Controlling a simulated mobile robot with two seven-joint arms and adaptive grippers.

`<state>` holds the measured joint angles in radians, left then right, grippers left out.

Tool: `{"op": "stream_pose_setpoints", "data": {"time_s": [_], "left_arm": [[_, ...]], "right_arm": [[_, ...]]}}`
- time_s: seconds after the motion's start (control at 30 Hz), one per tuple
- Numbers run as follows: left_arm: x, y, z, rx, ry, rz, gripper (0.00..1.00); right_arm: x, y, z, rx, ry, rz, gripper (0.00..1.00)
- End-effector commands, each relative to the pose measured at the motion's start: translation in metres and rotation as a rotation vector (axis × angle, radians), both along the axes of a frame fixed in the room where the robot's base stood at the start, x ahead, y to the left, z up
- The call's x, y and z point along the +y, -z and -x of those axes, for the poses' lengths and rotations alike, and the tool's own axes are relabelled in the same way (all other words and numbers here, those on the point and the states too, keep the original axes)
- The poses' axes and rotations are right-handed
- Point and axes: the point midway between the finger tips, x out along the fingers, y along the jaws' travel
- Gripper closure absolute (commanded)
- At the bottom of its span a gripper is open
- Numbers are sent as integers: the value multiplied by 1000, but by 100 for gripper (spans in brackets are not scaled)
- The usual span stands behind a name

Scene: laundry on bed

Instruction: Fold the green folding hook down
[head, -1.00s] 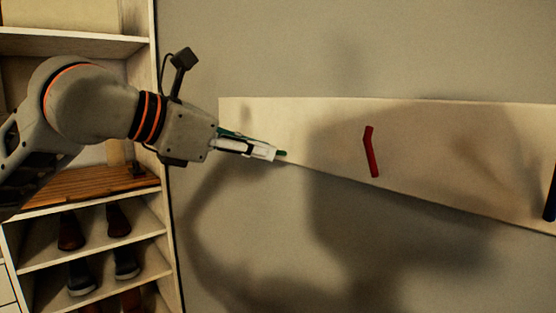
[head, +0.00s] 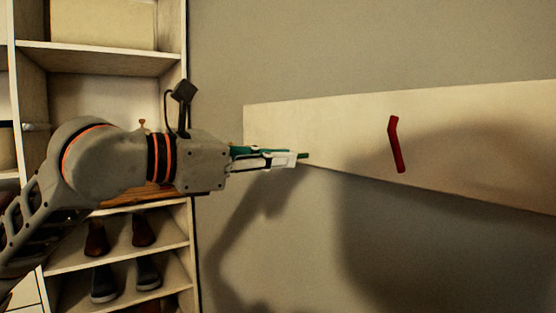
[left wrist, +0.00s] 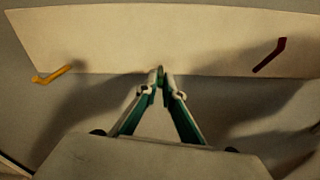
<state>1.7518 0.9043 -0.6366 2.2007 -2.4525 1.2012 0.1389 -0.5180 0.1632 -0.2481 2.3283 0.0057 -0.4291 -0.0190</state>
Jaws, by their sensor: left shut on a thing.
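My left gripper (head: 298,160) is at the lower edge of the pale wall board (head: 340,110), near its left end. It is shut on the green folding hook (head: 304,155), whose small green end sticks out past the fingertips. Most of the hook is hidden by the fingers, so its fold angle cannot be told. In the left wrist view the fingertips (left wrist: 160,84) come together at the board's lower edge, with a bit of dark green between them. The fingers have green parts of their own. My right gripper is not in view.
A red hook (head: 396,145) is on the board to the right of my gripper. A yellow hook (left wrist: 54,75) shows on the board's left in the left wrist view. A shelf unit (head: 115,58) with shoes stands at the left. The wall below the board is clear.

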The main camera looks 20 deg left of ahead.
Motion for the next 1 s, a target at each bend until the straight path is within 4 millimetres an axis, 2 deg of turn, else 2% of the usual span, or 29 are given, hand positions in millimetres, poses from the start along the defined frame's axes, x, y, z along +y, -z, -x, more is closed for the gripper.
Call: {"op": "stream_pose_setpoints", "data": {"time_s": [0.17, 0.2, 0.23, 0.67, 0.77, 1.0], "left_arm": [[-1, 0, 1, -1, 2, -3, 100], [-1, 0, 1, -1, 2, -3, 85], [-1, 0, 1, -1, 2, -2, 77], [3, -1, 4, -1, -1, -1, 77], [10, -1, 14, -1, -1, -1, 77], [38, -4, 53, -2, -4, -4, 77]], "right_arm": [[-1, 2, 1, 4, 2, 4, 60], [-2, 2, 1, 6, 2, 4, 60], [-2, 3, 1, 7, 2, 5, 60], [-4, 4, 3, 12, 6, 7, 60], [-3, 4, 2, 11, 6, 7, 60], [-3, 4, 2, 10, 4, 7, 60]]}}
